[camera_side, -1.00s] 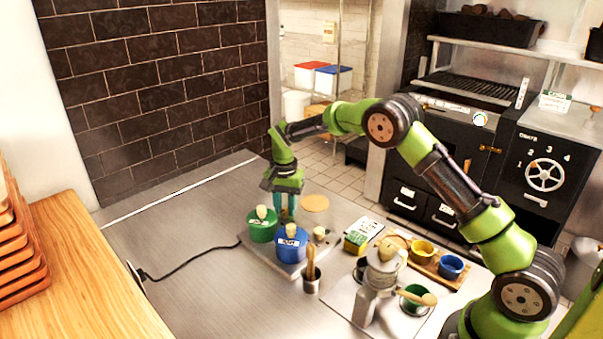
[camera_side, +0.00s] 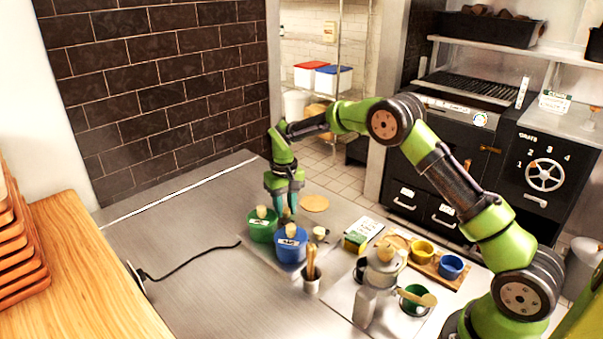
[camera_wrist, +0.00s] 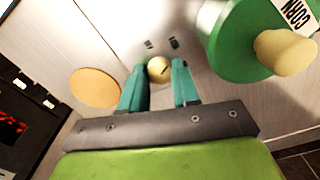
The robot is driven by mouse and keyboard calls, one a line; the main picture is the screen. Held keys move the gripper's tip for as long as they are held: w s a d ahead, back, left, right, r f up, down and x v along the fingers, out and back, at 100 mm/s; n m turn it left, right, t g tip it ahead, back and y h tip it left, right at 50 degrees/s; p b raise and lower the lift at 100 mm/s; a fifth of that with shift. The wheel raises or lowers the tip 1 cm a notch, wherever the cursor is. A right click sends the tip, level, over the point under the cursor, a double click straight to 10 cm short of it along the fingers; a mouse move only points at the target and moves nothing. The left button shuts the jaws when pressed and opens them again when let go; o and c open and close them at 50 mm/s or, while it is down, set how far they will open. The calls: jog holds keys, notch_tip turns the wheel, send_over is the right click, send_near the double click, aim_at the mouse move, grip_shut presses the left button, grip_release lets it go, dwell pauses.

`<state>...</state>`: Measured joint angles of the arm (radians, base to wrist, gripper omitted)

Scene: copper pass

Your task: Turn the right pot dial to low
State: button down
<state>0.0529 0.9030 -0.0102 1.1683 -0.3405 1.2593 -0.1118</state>
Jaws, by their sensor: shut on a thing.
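My gripper (camera_side: 285,211) points down behind the green and blue pots in the side view. In the wrist view its teal fingers (camera_wrist: 160,72) are shut on a round cream dial (camera_wrist: 159,69) with a short dark pointer line. Small dark marks, too small to read, lie on the base plate (camera_wrist: 205,75) past the dial. This dial is beside the green pot (camera_wrist: 235,45), labelled CORN; the pot also shows in the side view (camera_side: 261,229). A second cream dial (camera_side: 319,233) stands free by the blue pot (camera_side: 291,246). The gripper hides the held dial in the side view.
A utensil cup (camera_side: 311,284) stands in front of the blue pot. A yellow-green box (camera_side: 355,243), a grey dispenser (camera_side: 383,270), and yellow (camera_side: 422,252) and blue (camera_side: 451,267) cups are to the right. A round tan disc (camera_side: 315,203) lies behind. The left counter is clear except for a black cord.

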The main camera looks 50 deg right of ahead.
aim_at(285, 210)
dwell(0.4)
jog(key=c, duration=0.8)
grip_release()
notch_tip(285, 210, up, 17)
jog(key=shift+f, duration=0.1)
